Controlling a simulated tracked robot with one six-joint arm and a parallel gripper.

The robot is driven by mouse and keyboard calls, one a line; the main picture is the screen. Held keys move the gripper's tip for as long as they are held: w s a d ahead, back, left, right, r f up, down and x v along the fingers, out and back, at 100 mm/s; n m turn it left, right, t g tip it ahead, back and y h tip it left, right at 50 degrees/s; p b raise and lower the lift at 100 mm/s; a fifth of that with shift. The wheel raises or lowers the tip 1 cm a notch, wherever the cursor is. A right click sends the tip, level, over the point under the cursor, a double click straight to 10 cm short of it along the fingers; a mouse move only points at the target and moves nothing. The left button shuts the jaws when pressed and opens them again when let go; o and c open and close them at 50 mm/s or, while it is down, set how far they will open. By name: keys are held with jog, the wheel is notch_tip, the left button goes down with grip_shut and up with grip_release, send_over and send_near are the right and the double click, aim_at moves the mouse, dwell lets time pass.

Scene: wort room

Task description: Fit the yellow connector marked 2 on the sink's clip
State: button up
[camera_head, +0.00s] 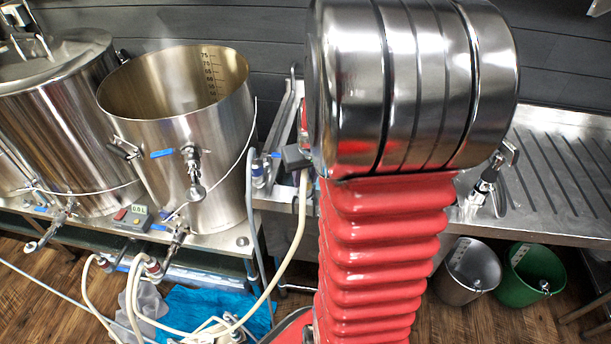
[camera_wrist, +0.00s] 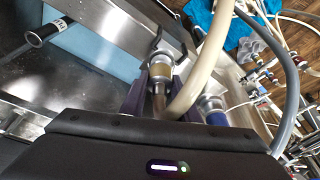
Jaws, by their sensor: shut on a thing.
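In the wrist view, my gripper (camera_wrist: 160,84) is shut on a metal connector with a yellowish band (camera_wrist: 161,70). Its two dark purple fingers stand on either side of it, close to the sink's metal rim. A cream hose (camera_wrist: 205,62) curves up right beside the connector. I cannot read a 2 on it. The sink (camera_wrist: 105,38) has a pale blue basin at the left. The sink's clip cannot be told apart clearly at the rim. In the head view my red arm hides the gripper and most of the sink.
A connector with a blue band (camera_wrist: 215,116) sits just right of my gripper. A black pipe end with a white label (camera_wrist: 48,33) reaches over the basin. Steel kettles (camera_head: 185,120) stand at the left. A steel bucket (camera_head: 468,270) and green bucket (camera_head: 535,270) stand below the drainboard (camera_head: 565,170).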

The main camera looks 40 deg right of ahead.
jog(key=shift+f, duration=0.2)
jog(key=o, duration=1.2)
jog(key=shift+r, duration=0.1)
jog(key=v, duration=1.3)
jog(key=shift+r, duration=0.3)
jog(key=s+a+r+n, duration=0.1)
jog(key=s+a, duration=0.1)
jog(key=a, duration=0.6)
jog(key=s+a+r+n+t+y, duration=0.1)
jog(key=s+a+n, duration=0.1)
jog(key=a, duration=0.7)
jog(key=s+a+r+n+t, duration=0.1)
jog(key=s+a, duration=0.1)
jog(key=a, duration=0.6)
jog(key=shift+s+a+r+n, duration=0.2)
jog(key=shift+a+r+n, duration=0.05)
jog(key=shift+a+n, duration=0.15)
